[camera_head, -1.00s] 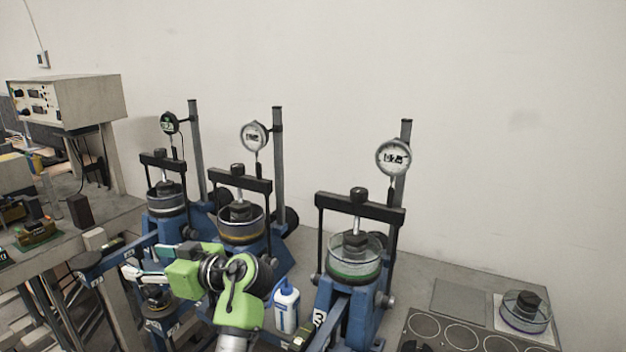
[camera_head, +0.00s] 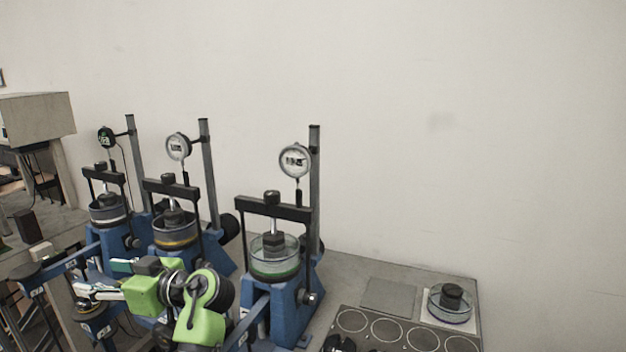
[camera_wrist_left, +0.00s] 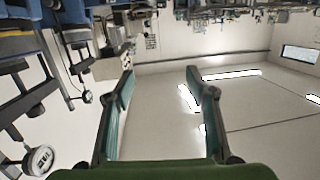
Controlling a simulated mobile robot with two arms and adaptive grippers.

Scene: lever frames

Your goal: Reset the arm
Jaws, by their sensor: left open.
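My left arm, green and black, comes in low in the head view. Its left gripper (camera_head: 100,279) points left, in front of the left and middle blue presses. In the left wrist view the two teal finger pads (camera_wrist_left: 160,85) stand wide apart with nothing between them. The fingers look open and empty, with no visible contact on a lever. Blue lever arms (camera_head: 62,268) with number tags run out beside and behind the gripper. The right press (camera_head: 275,300) stands to the right of my arm.
Three presses with dial gauges (camera_head: 295,160) line the bench along the wall. A black plate with ringed circles (camera_head: 352,321), a grey plate (camera_head: 390,297) and a glass dish (camera_head: 450,304) lie at right. A beige box (camera_head: 35,120) stands far left. The wall area above is clear.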

